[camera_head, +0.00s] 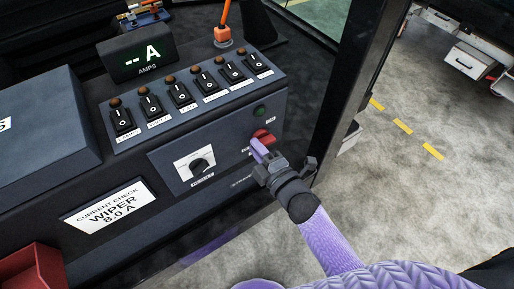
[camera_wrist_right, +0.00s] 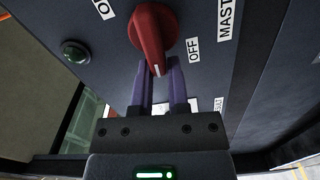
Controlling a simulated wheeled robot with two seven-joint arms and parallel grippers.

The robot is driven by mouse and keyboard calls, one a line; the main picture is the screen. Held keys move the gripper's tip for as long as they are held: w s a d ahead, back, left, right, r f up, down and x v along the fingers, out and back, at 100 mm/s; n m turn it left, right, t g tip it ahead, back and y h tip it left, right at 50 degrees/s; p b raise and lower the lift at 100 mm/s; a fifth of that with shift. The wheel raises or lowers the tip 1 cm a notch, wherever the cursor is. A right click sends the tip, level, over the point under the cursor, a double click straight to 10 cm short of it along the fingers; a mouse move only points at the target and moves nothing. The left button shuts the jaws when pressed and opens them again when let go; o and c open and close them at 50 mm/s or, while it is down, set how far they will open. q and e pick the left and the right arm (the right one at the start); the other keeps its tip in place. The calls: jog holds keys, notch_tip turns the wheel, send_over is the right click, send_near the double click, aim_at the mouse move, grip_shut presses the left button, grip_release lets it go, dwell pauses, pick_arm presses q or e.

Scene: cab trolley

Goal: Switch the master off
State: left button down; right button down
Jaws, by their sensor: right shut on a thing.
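The red master knob (camera_head: 263,136) is on the right end of the dark control panel. In the right wrist view the knob (camera_wrist_right: 152,30) has a white pointer line on its lower end, towards my fingers. The OFF label (camera_wrist_right: 194,48) is to its right, the MASTER label (camera_wrist_right: 225,18) further right, and a partly cut-off label (camera_wrist_right: 104,9) at upper left. My right gripper (camera_head: 257,151) has its purple fingers (camera_wrist_right: 162,72) shut on the pointer end of the knob. My left gripper is not in view.
A green lamp (camera_head: 261,110) sits just above the knob. A row of several black rocker switches (camera_head: 181,93) runs above, with an AMPS display (camera_head: 141,57) behind. A selector dial (camera_head: 199,165) is left of the knob. A dark cab post (camera_head: 343,90) stands to the right.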

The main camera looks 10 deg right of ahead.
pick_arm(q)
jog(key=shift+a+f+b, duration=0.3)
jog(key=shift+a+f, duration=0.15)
pick_arm(e)
jog(key=shift+d+f+n, duration=0.15)
jog(key=shift+f+n, duration=0.15)
jog(key=shift+n, duration=0.6)
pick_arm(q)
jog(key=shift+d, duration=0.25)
pick_arm(e)
jog(key=c, duration=0.7)
grip_release()
jog(key=shift+d, duration=0.1)
jog(key=shift+o, duration=0.4)
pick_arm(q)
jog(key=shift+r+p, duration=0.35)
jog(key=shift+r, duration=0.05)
pick_arm(e)
jog(key=v, duration=1)
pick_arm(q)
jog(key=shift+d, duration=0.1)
pick_arm(e)
jog(key=shift+r, duration=0.15)
